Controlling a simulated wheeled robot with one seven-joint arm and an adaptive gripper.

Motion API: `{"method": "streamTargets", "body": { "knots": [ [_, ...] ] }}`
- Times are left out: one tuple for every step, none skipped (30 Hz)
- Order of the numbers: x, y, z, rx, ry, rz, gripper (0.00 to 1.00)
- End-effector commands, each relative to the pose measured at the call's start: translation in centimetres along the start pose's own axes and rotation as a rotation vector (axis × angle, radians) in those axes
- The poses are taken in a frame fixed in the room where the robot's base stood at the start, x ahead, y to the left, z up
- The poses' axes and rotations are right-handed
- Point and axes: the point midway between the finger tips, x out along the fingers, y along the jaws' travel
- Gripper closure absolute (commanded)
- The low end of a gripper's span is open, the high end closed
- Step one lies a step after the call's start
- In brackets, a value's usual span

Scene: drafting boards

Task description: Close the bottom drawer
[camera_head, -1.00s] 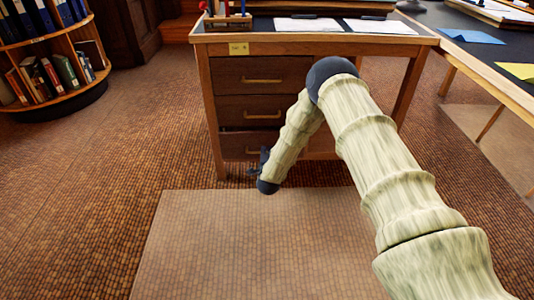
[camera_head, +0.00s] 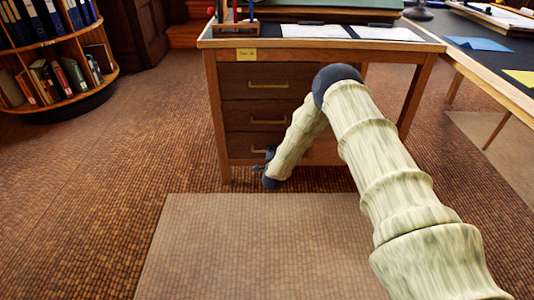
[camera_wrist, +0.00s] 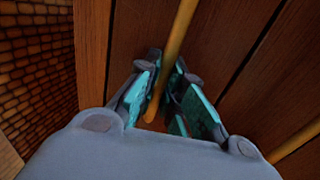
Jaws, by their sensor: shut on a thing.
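The desk's left pedestal has a stack of three dark wood drawers with brass handles. The bottom drawer (camera_head: 240,145) is the lowest; its front looks about flush with the frame, and my arm covers its right part. My gripper (camera_head: 264,158) is low at this drawer's front. In the wrist view, my gripper (camera_wrist: 160,92) has its teal-padded fingers on either side of the brass handle (camera_wrist: 181,32) and is shut on it. The handle runs lengthwise between the fingers, close to the drawer's wooden face (camera_wrist: 130,30).
The middle drawer (camera_head: 240,115) and top drawer (camera_head: 240,80) look shut. A second handle (camera_wrist: 297,142) shows in the wrist view. A round bookshelf (camera_head: 75,98) stands at left. A second table (camera_head: 470,60) is at right. The floor before the desk is clear.

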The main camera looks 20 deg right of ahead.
Motion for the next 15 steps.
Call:
{"method": "streamTargets", "body": {
  "knots": [
    [0.28, -0.31, -0.04, 0.001, 0.001, -0.006, 1.00],
    [0.29, -0.33, -0.05, 0.001, 0.001, -0.006, 1.00],
    [0.31, -0.35, -0.06, 0.001, 0.001, -0.006, 1.00],
    [0.32, -0.37, -0.07, 0.001, 0.001, -0.007, 1.00],
    [0.33, -0.39, -0.08, 0.001, 0.001, -0.007, 0.85],
    [0.33, -0.41, -0.10, 0.001, 0.002, -0.007, 0.78],
    [0.32, -0.40, -0.12, 0.001, 0.002, -0.007, 0.72],
    [0.31, -0.38, -0.13, 0.001, 0.002, -0.007, 0.68],
    [0.28, -0.35, -0.14, 0.001, 0.002, -0.006, 0.68],
    [0.27, -0.33, -0.14, 0.001, 0.002, -0.006, 0.68],
    [0.26, -0.32, -0.13, 0.001, 0.002, -0.006, 0.68],
    [0.25, -0.31, -0.12, 0.001, 0.002, -0.006, 0.68],
    [0.24, -0.30, -0.10, 0.001, 0.002, -0.005, 0.68],
    [0.23, -0.29, -0.08, 0.001, 0.001, -0.005, 0.68],
    [0.22, -0.29, -0.05, 0.001, 0.001, -0.005, 0.68]
  ]
}}
